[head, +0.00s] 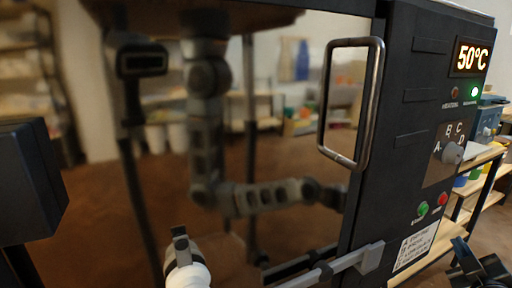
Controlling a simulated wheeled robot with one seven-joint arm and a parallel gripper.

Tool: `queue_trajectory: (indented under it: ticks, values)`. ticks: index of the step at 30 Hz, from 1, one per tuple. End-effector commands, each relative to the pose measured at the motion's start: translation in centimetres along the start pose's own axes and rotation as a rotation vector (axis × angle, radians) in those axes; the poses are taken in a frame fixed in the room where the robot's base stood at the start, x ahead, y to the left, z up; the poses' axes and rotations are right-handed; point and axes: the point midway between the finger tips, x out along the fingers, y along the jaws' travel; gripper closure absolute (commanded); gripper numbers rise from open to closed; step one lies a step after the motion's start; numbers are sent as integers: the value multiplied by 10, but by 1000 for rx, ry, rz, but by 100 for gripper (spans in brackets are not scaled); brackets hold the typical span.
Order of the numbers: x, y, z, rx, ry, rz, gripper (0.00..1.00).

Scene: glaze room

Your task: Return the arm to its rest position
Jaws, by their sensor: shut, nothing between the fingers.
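My gripper (474,264) shows as a dark shape at the bottom right corner, cut off by the picture's edge. It is shut and holds nothing.
The cabinet (405,130) has a metal loop handle (372,105), a lit 50°C display (472,57), a lettered knob (452,152), and green (423,208) and red (442,199) buttons. A metal bar (320,274) juts out low. Wooden shelving (480,185) stands at the right.

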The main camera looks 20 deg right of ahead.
Motion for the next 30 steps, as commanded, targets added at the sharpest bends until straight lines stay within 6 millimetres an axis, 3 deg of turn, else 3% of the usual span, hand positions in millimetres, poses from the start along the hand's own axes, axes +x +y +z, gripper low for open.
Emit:
queue_trajectory:
  ticks: [1, 6, 13, 20, 24, 30]
  values:
    - [-22, -23, -3, 29, 0, -38, 100]
    - [-90, -78, -16, 142, 10, -136, 100]
    - [-189, -119, -34, 282, 19, -276, 100]
    - [-284, -128, -52, 414, 19, -429, 100]
    - [-336, -119, -64, 490, 11, -527, 100]
    - [-392, -98, -80, 583, -6, -654, 100]
